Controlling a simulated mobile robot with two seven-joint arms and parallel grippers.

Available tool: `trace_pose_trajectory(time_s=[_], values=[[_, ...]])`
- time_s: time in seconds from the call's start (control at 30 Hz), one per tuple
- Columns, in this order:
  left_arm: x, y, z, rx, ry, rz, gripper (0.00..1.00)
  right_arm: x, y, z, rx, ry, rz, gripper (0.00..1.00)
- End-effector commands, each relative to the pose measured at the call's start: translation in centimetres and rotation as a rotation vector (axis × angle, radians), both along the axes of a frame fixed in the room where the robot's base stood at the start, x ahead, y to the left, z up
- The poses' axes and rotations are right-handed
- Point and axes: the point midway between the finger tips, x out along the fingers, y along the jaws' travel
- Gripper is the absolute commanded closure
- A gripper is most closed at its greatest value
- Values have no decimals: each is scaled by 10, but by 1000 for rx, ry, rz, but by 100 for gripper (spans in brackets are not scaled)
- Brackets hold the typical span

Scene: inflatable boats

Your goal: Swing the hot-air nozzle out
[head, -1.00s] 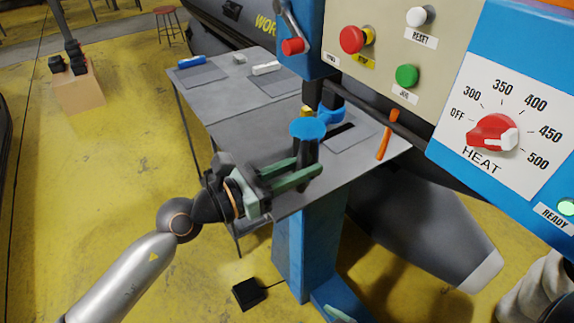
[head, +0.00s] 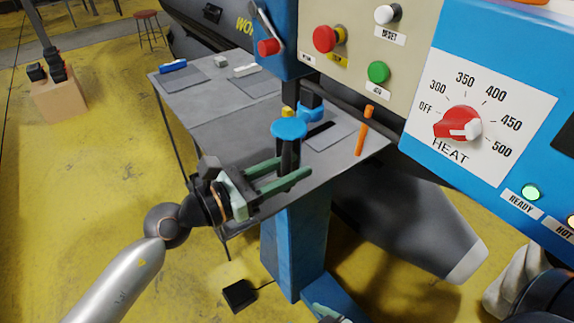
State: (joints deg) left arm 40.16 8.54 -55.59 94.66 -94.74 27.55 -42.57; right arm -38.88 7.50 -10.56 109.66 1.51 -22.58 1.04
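A black arm (head: 350,100) runs from the blue machine post over the table, with an upright orange handle (head: 364,131) near its right part. I take this to be the hot-air nozzle assembly, but the nozzle tip is not clearly visible. A blue round cap (head: 289,129) on a dark stem stands left of it, over the table's front edge. My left gripper (head: 294,168) is open, its green fingers apart at that stem. I cannot tell whether they touch it. What looks like part of my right gripper (head: 328,313) shows at the bottom edge; its fingers are mostly cut off.
The grey table (head: 215,125) carries sheets and small tools. The READY lamp (head: 530,192) glows green. A pedal (head: 240,294) lies on the yellow floor.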

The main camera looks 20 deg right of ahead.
Motion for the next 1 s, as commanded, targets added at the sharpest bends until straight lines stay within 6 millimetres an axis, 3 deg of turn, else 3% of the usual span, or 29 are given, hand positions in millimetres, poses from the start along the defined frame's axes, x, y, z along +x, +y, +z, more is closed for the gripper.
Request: trace_pose_trajectory(time_s=[0.03,0.47,1.0], values=[[2,0,14,-26,-15,6,48,0,0,1,0,0,0,19],[1,9,12,-23,-16,9,48,0,0,-1,0,0,0,19],[-17,108,1,-3,-5,3,48,0,0,-27,-1,1,1,19]])
